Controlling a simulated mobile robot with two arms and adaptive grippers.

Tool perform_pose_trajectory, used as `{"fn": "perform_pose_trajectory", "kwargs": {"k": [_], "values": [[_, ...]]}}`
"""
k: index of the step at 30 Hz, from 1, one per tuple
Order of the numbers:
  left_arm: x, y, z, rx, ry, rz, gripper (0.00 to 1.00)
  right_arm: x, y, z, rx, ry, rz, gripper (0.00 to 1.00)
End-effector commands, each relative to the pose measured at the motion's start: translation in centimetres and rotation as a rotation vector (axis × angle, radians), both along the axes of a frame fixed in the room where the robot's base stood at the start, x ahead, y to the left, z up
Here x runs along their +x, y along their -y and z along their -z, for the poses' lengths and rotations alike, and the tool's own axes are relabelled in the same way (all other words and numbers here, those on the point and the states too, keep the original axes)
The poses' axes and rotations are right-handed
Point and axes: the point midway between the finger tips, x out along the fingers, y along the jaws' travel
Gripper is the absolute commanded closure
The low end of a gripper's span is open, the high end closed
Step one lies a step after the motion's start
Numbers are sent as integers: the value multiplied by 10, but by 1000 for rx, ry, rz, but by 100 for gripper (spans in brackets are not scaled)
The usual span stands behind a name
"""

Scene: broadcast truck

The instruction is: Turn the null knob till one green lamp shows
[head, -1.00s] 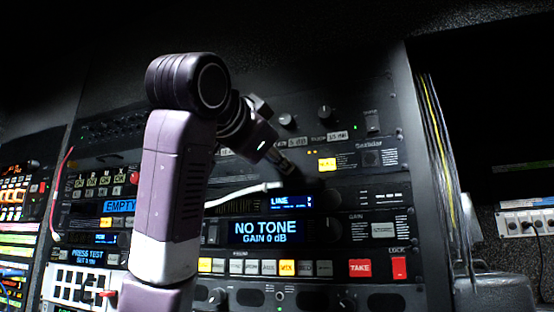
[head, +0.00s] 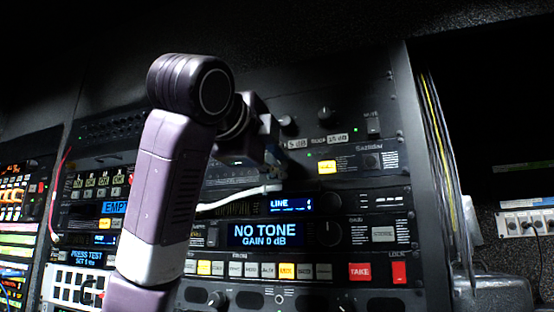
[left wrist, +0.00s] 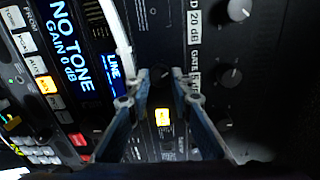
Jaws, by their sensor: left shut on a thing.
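My left gripper (head: 270,143) is at the upper rack panel, largely hidden behind my own arm in the head view. In the left wrist view the two fingers (left wrist: 161,78) are closed in on a small dark thing, which looks like the null knob (left wrist: 160,72); its markings cannot be read. Beside it is a lit yellow button (head: 327,166), which also shows in the left wrist view (left wrist: 162,117). A tiny greenish lamp (head: 308,155) shows near that button; its colour is hard to be sure of. My right gripper is not in view.
A white cable (head: 240,193) runs just below the gripper. A display (head: 266,233) reads NO TONE, GAIN 0 dB, with a large dark knob (head: 327,233) at its right. Other knobs (head: 324,115) sit above. A red TAKE button (head: 360,271) is lower right.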

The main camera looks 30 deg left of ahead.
Motion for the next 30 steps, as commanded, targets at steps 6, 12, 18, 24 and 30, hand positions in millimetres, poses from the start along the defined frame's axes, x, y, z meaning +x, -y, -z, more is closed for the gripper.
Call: {"fn": "perform_pose_trajectory", "kwargs": {"k": [6, 12, 18, 24, 30], "values": [[0, 0, -1, 89, -21, 0, 100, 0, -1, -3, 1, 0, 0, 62], [0, 0, 0, 125, -29, 0, 100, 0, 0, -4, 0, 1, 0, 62], [0, 0, 0, 132, -31, 0, 100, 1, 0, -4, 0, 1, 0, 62], [0, 0, 0, 131, -31, 0, 100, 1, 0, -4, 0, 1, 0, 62], [0, 0, 0, 130, -31, 0, 62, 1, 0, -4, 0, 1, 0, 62]]}}
